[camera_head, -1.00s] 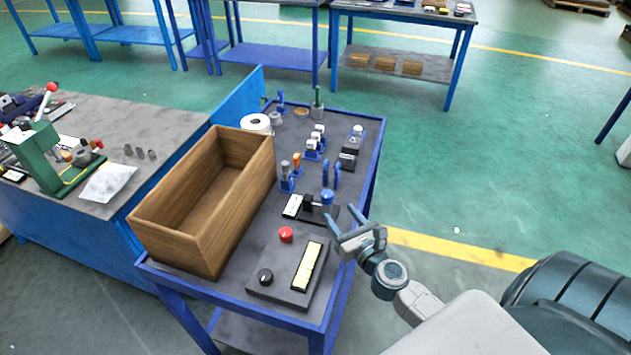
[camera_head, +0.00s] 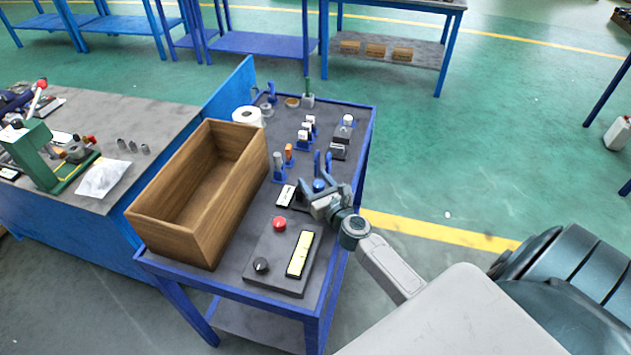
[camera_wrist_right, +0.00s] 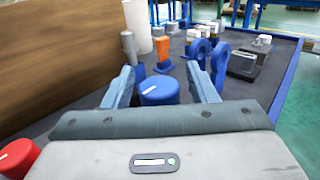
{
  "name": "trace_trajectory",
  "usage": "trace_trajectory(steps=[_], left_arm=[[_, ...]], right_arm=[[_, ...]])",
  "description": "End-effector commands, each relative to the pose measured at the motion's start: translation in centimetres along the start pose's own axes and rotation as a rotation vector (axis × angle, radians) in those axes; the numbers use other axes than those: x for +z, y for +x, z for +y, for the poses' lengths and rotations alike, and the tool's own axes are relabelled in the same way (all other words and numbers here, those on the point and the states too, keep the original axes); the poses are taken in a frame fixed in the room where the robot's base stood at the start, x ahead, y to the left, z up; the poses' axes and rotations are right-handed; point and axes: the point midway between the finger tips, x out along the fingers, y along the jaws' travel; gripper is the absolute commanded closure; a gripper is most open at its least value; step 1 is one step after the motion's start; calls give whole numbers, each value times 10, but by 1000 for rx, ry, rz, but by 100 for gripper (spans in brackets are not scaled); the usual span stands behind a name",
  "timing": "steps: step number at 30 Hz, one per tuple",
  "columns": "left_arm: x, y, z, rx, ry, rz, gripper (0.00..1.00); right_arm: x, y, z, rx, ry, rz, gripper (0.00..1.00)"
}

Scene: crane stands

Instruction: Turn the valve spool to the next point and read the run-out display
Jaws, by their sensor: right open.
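A blue round knob with a white mark (camera_wrist_right: 160,92), which looks like the end of the valve spool, stands between the fingers of my right gripper (camera_wrist_right: 160,74) in the right wrist view. The fingers are open, one on each side, with a gap visible. In the head view my right gripper (camera_head: 322,190) is over the dark fixture and hides much of it; the blue knob (camera_head: 319,185) shows at its fingers. A small white-faced device (camera_head: 285,195), perhaps the run-out display, lies left of it; its reading is too small to tell. My left gripper is not in view.
A wooden box (camera_head: 150,222) stands along the left of the blue-framed cart (camera_head: 170,271). A grey panel with a red button (camera_head: 279,224), black dial (camera_head: 261,265) and pale strip (camera_head: 300,253) is in front. Blue upright hooks (camera_wrist_right: 219,62) and small parts stand beyond the knob.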

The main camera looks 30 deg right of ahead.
Motion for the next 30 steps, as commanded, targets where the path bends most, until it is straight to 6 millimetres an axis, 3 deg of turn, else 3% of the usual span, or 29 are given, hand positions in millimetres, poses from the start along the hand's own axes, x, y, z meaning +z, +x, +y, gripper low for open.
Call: trace_trajectory(steps=[2,8,20,30], left_arm=[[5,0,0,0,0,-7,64],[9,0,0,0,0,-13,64],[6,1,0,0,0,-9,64],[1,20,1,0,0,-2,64]], right_arm=[[0,0,0,0,0,0,52],[0,0,0,0,0,0,91],[0,0,0,65,-3,-2,92],[-4,0,4,320,-6,-2,92]])
